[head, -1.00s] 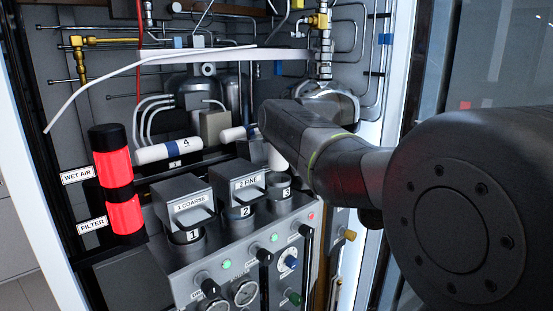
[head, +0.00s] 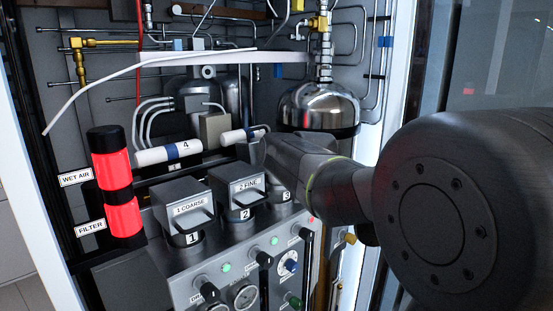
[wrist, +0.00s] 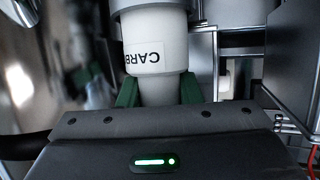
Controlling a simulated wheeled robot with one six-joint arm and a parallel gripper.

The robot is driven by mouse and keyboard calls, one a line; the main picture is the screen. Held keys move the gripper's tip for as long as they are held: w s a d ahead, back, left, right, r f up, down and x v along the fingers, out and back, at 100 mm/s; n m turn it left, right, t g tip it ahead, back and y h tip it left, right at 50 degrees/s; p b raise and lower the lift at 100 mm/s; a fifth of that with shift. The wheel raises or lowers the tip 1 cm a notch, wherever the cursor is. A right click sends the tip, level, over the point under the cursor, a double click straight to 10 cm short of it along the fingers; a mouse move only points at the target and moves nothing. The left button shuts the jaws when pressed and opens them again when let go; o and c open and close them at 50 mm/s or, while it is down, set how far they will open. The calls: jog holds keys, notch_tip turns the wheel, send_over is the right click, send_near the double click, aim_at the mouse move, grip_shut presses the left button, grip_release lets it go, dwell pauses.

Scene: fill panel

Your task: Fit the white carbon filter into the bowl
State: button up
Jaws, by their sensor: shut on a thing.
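The white carbon filter (wrist: 155,60) shows in the wrist view, its label reading "CARB" upside down. My gripper (wrist: 158,92) is shut on it, with a green finger on either side. A grey ring crosses the filter's far end at the top of that view; I cannot tell whether it is the bowl's rim or part of the filter. In the head view the bowl marked 3 (head: 286,196) stands right of bowl 2, partly covered by my gripper. My gripper (head: 285,160) is low above or at this bowl. It hides the filter there, so how deep the filter sits does not show.
Capped housings 1 COARSE (head: 184,206) and 2 FINE (head: 238,190) stand close to the left. White cylinder 4 (head: 168,153) and another white cylinder (head: 240,135) lie behind. A shiny metal vessel (head: 318,108) stands behind my gripper. Knobs and gauges line the panel front.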

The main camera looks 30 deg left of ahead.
jog(key=shift+f, duration=0.2)
jog(key=o, duration=1)
jog(key=shift+r, duration=0.15)
jog(key=shift+r+p, duration=0.6)
jog(key=shift+p, duration=0.1)
jog(key=b+v, duration=0.2)
jog(key=v, duration=1)
jog(key=shift+f, duration=0.1)
jog(key=p+x, duration=0.1)
jog(key=x, duration=1.1)
jog(key=shift+f, duration=0.25)
jog(key=shift+f+b, duration=0.3)
jog(key=shift+f, duration=0.05)
